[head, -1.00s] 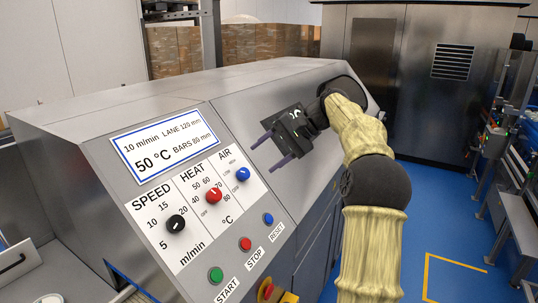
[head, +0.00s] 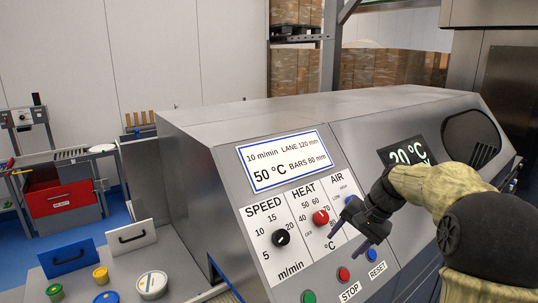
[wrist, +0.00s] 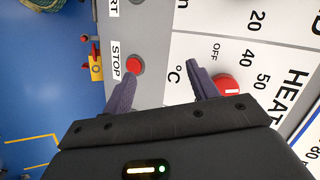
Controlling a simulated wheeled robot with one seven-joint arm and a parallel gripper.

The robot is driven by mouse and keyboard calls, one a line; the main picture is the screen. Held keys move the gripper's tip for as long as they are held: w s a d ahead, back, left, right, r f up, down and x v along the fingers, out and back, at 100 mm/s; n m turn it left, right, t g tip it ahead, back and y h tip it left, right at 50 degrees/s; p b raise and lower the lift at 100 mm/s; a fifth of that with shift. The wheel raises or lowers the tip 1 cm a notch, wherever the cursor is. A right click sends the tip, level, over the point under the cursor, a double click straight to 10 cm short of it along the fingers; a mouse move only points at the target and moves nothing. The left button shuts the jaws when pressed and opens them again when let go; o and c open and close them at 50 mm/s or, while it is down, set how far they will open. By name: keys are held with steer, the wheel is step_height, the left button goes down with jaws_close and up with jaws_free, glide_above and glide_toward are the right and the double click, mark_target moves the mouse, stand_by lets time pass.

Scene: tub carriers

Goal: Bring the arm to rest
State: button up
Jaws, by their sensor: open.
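My gripper (head: 347,243) is open and empty, in front of the sloped control panel of a steel machine (head: 300,115). In the head view its two dark fingers point down and left, below the AIR knob (head: 347,199) and right of the red HEAT knob (head: 320,217). In the wrist view the fingers (wrist: 162,72) stand apart, with bare panel between them. There the red STOP button (wrist: 134,65) shows by one fingertip and the HEAT knob (wrist: 226,84) by the other. I cannot tell the exact gap to the panel. My arm reaches in from the right.
The black SPEED knob (head: 281,238) and green START button (head: 309,297) are on the panel. A display (head: 408,152) reads 20 °C. The wrist view shows open blue floor (wrist: 45,100).

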steer(key=s+a+f+n+h, duration=0.2)
steer(key=s+f+n, duration=0.1)
steer(key=s+f, duration=0.4)
steer(key=s+a+f+n+h, duration=0.2)
steer(key=s+f, duration=0.5)
steer(key=s, duration=0.7)
steer(key=shift+s+a+n+h, duration=0.15)
steer(key=shift+n+h, duration=0.35)
steer(key=shift+n, duration=0.2)
